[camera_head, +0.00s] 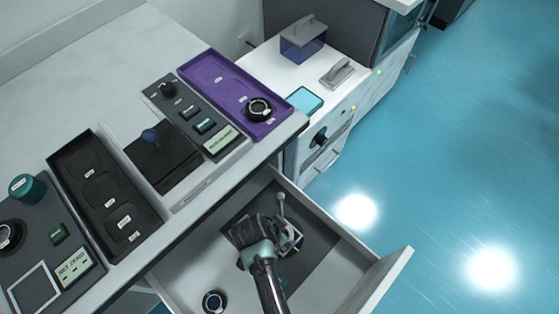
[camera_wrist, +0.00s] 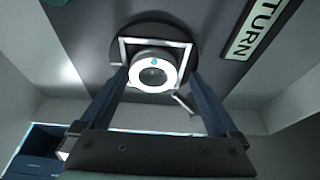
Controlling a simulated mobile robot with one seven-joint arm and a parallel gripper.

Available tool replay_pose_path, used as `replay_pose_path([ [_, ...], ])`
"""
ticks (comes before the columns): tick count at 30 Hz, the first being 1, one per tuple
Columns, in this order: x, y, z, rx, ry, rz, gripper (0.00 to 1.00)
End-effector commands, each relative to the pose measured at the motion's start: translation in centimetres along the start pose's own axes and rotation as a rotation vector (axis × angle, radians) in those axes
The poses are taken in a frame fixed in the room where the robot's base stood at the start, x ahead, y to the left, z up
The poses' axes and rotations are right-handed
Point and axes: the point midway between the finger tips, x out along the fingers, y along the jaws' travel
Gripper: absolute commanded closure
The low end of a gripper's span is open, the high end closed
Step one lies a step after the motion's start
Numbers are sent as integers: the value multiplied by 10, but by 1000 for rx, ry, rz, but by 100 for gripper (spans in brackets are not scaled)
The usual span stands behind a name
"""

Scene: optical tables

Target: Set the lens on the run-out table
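My gripper (camera_head: 254,233) is low inside the open drawer (camera_head: 352,267) in the head view. In the wrist view its two dark blue fingers (camera_wrist: 157,76) stand apart, one on each side of a round silver-white part with a grey centre (camera_wrist: 152,73). Narrow gaps seem to show beside it, and contact cannot be told. This part sits within a square metal frame on a dark disc (camera_wrist: 182,33). Whether it is the lens is unclear. A black ring with a bright centre (camera_head: 258,109) lies in the purple tray (camera_head: 222,70). I cannot tell which surface is the run-out table.
A dark ring with a blue centre (camera_head: 214,301) lies in the drawer's front left. A black tray (camera_head: 77,165) and control panels line the bench. A blue box (camera_head: 303,45) stands on the white cabinet. The drawer walls surround my gripper. The blue floor at right is clear.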

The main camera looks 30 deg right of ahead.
Motion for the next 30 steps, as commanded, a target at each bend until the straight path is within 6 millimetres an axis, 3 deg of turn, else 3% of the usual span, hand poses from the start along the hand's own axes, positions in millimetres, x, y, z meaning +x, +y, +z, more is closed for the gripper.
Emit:
replay_pose_path([
  [11, -6, 2, -1, 0, -1, 3, 0],
  [24, -93, 1, -2, 0, 0, 1, 0],
  [30, -117, 1, -1, 0, 0, 3, 0],
])
